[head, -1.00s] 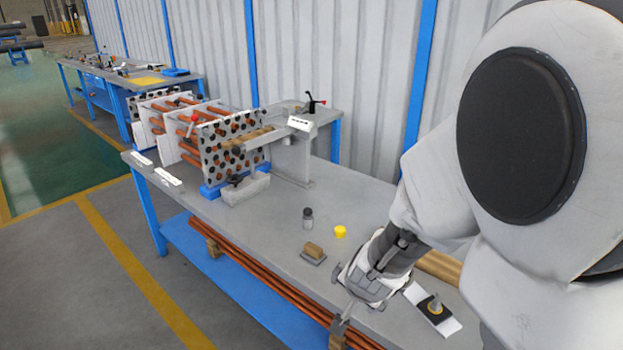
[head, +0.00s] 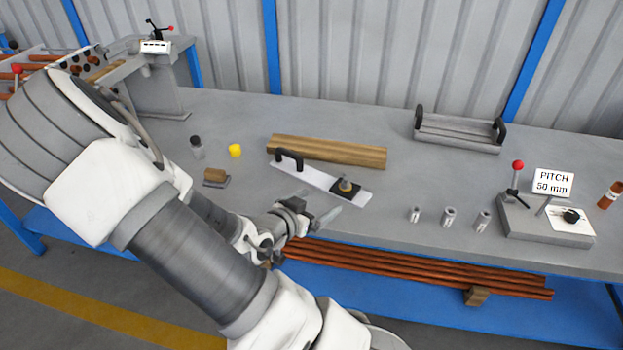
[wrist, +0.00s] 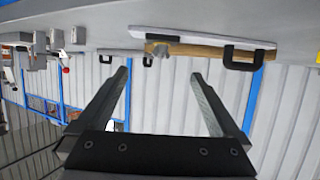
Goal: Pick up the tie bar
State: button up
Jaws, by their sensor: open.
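A flat white bar (head: 318,182) lies on the bench in front of a wooden block. It has a black loop handle (head: 288,157) at its left end and a black plate with a brass-coloured knob (head: 345,187) at its right. It is probably the tie bar, though no label shows. My gripper (head: 320,211) is in front of the bar, near the bench's front edge, apart from it. In the wrist view, which is upside down, my gripper (wrist: 159,75) has two spread fingers with nothing between them. The white bar (wrist: 200,36) and its handle (wrist: 243,56) show beyond the fingertips.
The wooden block (head: 330,150) lies behind the bar. A grey tray (head: 458,132) with two black handles stands further back. Small metal cylinders (head: 448,217) and the "PITCH 50 mm" fixture (head: 545,220) are to the right. A yellow cap (head: 235,150) and a brush-like block (head: 215,177) are left.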

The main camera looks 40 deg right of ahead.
aim_at(343, 187)
jog(key=b+x, duration=0.4)
jog(key=x, duration=1.1)
jog(key=shift+w+a+f, duration=0.1)
jog(key=shift+f, duration=0.05)
jog(key=shift+c, duration=0.2)
grip_shut()
